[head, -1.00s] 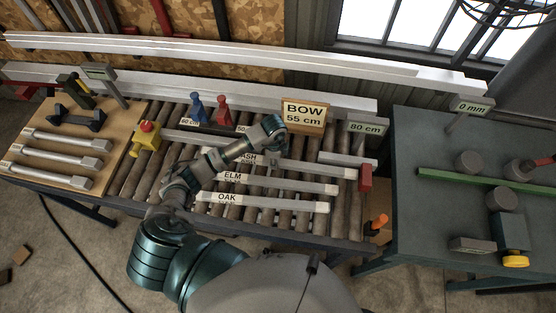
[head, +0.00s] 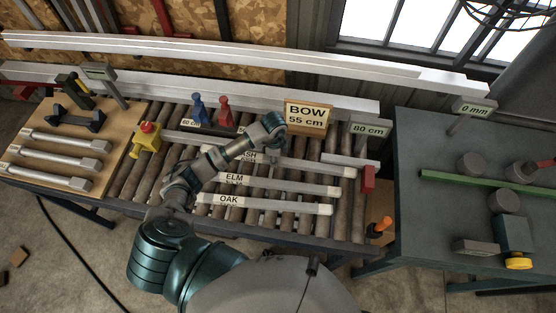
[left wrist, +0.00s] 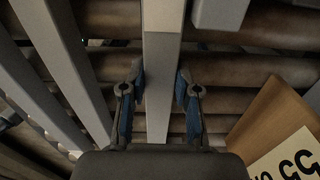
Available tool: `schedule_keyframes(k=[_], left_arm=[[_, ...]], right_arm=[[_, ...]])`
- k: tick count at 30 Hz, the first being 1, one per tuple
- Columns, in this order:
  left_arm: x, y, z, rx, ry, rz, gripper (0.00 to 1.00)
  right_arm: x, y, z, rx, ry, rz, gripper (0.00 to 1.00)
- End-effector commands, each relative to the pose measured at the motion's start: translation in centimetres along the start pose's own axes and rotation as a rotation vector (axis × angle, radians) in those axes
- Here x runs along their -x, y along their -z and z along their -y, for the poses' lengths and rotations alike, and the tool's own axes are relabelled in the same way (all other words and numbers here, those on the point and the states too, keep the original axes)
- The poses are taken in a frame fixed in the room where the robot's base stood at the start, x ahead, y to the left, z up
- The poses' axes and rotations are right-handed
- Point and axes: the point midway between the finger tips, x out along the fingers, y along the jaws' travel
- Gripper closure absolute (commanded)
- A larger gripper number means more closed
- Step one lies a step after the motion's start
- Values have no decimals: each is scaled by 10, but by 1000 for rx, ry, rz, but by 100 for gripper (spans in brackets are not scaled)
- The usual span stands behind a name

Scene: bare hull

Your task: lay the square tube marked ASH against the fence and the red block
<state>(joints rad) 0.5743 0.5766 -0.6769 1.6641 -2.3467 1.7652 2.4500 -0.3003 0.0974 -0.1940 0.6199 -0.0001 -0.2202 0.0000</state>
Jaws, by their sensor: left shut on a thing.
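The ASH square tube (head: 320,168) is a pale grey bar over the rollers, its label partly hidden by my arm. My left gripper (head: 272,155) is over its middle. In the left wrist view the fingers (left wrist: 158,92) stand on both sides of the tube (left wrist: 162,45), shut on it. The red block (head: 368,179) stands just beyond the tube's right end; I cannot tell if they touch. A pale bar that looks like the fence (head: 348,159) lies behind the tube; in the left wrist view a narrow gap separates them. My right gripper is not in view.
The ELM tube (head: 300,187) and OAK tube (head: 290,207) lie in front. A BOW 55 cm sign (head: 306,117) and an 80 cm sign (head: 366,129) stand behind. A dark table (head: 430,220) is at right.

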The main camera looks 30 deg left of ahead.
Motion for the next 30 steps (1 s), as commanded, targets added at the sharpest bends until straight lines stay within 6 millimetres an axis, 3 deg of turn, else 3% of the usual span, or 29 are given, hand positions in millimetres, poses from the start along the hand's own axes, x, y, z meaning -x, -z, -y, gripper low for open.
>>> schedule_keyframes(k=[10, 24, 25, 28, 30], left_arm=[[2, 5, 2, 2, 3, 8, 100], [2, 9, 2, 1, 2, 4, 100], [1, 9, 2, 1, 2, 3, 67], [1, 7, 2, 1, 1, 2, 42], [1, 8, 2, 1, 1, 3, 40]], right_arm=[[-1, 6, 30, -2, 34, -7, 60], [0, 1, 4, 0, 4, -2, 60], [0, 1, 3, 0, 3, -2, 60], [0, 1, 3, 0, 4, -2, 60], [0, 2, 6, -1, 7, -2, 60]])
